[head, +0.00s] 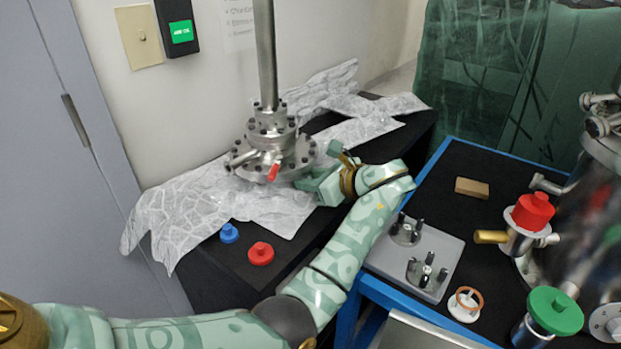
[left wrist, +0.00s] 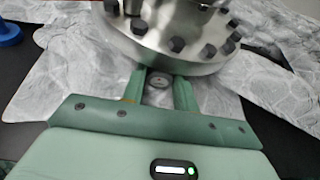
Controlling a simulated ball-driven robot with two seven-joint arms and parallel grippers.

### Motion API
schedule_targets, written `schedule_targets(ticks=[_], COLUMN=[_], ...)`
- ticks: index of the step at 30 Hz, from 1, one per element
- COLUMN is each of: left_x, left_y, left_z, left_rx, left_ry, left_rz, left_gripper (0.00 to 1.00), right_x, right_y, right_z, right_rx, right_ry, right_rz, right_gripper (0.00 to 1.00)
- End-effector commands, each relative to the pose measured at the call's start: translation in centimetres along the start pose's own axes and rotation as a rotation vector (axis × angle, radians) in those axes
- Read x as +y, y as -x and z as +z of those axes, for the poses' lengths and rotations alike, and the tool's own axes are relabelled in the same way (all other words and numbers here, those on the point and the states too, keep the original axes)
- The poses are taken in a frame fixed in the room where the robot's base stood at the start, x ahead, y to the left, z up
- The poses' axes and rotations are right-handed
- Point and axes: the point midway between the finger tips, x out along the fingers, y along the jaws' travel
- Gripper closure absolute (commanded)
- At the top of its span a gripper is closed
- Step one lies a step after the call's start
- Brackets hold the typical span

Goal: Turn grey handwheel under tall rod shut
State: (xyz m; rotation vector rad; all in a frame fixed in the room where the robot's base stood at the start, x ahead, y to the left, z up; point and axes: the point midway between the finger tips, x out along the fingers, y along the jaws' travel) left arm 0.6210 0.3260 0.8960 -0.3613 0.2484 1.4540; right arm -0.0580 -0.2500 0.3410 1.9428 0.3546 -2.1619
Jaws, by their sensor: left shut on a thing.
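The tall steel rod (head: 265,55) rises from a bolted flange (head: 270,150) on the cloth-covered black bench. The flange (left wrist: 170,40) also fills the top of the left wrist view. The small grey handwheel (left wrist: 159,84) shows between my fingers, just under the flange rim; in the head view it is hidden. My left gripper (head: 308,182) reaches under the flange's right side. In the left wrist view its two green fingers (left wrist: 160,78) stand on either side of the handwheel and are shut on it. My right gripper is in neither view.
A blue knob (head: 229,233) and a red knob (head: 260,253) stand on the bench's front part. Crinkled silvery cloth (head: 180,215) lies around the flange. A blue-edged table (head: 455,165) with fittings stands at the right.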

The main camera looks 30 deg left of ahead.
Motion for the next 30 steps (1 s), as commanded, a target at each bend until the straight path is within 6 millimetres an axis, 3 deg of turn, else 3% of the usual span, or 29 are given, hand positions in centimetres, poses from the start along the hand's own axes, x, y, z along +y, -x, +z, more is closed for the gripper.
schedule_targets(ticks=[3, 8, 13, 23, 24, 25, 26, 30], left_x=[-0.1, -0.2, -0.3, -0.2, -0.2, -0.2, -0.2, -0.2], left_y=[0.4, 0.4, 0.1, 0.0, 0.0, 0.0, 0.0, 0.0], left_z=[0.9, 0.7, 0.2, 0.0, 0.0, 0.0, 0.0, 0.0], left_rx=[0.003, 0.004, 0.002, 0.001, 0.001, 0.001, 0.001, 0.001], left_ry=[-0.052, -0.171, -0.264, -0.281, -0.280, -0.280, -0.280, -0.280], left_rz=[0.021, 0.068, 0.108, 0.115, 0.115, 0.115, 0.114, 0.114], left_gripper=[0.93, 0.94, 0.93, 0.93, 0.62, 0.54, 0.49, 0.49], right_x=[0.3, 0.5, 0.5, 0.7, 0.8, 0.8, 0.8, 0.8], right_y=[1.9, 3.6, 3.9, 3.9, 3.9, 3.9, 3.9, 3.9], right_z=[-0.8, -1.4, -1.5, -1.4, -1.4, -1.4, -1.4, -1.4], right_rx=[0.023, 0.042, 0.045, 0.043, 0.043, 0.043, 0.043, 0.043], right_ry=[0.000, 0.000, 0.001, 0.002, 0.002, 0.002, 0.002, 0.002], right_rz=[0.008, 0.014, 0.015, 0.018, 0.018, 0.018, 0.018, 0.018], right_gripper=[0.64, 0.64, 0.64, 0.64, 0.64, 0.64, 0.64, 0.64])
